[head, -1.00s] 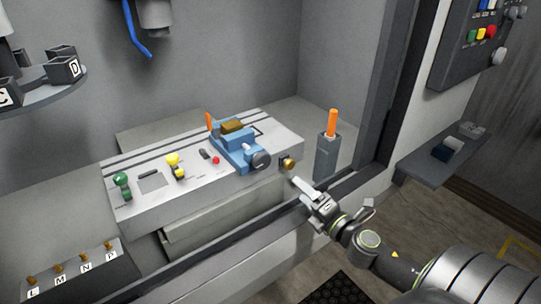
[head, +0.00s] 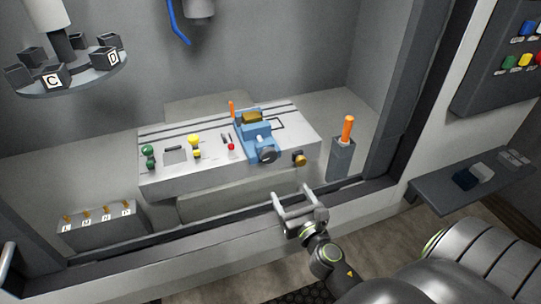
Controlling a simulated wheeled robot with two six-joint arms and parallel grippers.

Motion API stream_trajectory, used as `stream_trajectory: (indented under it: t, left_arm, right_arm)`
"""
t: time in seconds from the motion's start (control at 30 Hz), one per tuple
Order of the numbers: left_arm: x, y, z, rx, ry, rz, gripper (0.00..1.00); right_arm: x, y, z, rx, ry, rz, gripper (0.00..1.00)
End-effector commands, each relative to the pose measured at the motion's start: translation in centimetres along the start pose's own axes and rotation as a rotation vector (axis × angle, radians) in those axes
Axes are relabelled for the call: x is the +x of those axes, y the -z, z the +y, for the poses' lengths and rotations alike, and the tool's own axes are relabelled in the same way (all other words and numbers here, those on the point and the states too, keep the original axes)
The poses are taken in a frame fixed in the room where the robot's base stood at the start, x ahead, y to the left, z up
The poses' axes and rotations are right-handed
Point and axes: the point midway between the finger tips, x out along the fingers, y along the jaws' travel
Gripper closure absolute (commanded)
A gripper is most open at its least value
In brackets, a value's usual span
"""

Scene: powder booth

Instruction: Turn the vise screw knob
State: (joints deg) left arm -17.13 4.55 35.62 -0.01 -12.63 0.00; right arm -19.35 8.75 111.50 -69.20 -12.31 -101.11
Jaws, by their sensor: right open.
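The blue vise (head: 255,132) stands on the right part of the grey bench block, with a gold-brown block (head: 252,117) in its top. Its dark grey round screw knob (head: 267,156) faces the front. My right gripper (head: 291,190) is open and empty, its two pale fingers spread apart. It is in front of the bench and below the knob in the picture, apart from it. My left gripper is not in view.
A brass knob (head: 300,160) sits on the bench front, right of the vise. An orange-handled tool (head: 348,129) stands in a grey holder (head: 341,160) farther right. The booth sill (head: 235,236) runs below. Green and yellow controls are on the bench's left part.

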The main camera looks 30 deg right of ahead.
Motion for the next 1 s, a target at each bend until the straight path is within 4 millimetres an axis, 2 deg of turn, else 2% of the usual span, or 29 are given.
stream_trajectory:
  t: [0.17,0.7,0.83,1.0]
  left_arm:
    - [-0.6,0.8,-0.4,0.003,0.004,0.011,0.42]
    - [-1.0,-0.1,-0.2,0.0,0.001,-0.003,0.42]
    - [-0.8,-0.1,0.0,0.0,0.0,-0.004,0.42]
    - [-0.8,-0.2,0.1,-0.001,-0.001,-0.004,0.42]
  right_arm:
    - [3.1,-0.3,0.0,0.0,-0.001,-0.003,0.28]
    - [13.4,-0.2,0.0,0.001,-0.001,-0.003,0.28]
    - [15.0,0.0,0.0,0.003,0.0,-0.001,0.28]
    - [16.1,-0.1,0.0,0.002,0.0,-0.001,0.28]
